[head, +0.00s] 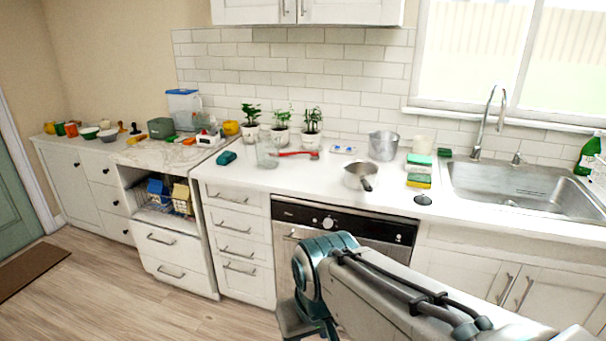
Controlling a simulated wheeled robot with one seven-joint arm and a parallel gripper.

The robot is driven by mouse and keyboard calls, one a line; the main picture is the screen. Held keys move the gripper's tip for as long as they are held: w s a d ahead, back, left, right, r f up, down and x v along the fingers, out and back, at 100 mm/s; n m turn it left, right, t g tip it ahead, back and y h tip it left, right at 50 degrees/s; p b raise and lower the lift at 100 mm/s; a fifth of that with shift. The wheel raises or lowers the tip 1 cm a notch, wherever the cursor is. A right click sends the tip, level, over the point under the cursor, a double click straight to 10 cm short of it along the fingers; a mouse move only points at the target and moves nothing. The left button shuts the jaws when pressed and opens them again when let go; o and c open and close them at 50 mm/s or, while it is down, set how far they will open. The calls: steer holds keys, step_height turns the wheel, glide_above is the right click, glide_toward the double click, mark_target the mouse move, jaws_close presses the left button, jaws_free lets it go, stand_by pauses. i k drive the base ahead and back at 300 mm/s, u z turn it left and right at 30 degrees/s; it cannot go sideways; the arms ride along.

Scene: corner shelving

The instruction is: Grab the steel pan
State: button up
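A small steel pan (358,177) with a dark handle stands on the white counter, above the dishwasher. Its handle points toward the front right. A larger steel pot (383,146) stands just behind it. My arm reaches in from the bottom right. My gripper (308,326) hangs low in front of the dishwasher, below the counter top and well apart from the pan. It is partly cut off by the bottom edge, and its fingers do not show clearly.
Sponges (418,172) lie right of the pan, with a dark round item (423,199) near the counter's edge. A glass jar (267,152) and a red-handled tool (298,154) are to its left. The sink (520,190) is at right. The counter front before the pan is clear.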

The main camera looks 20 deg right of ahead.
mark_target(362, 181)
steer(key=u, duration=0.05)
steer(key=i, duration=0.65)
steer(key=z, duration=0.75)
steer(key=i, duration=0.55)
steer(key=z, duration=0.6)
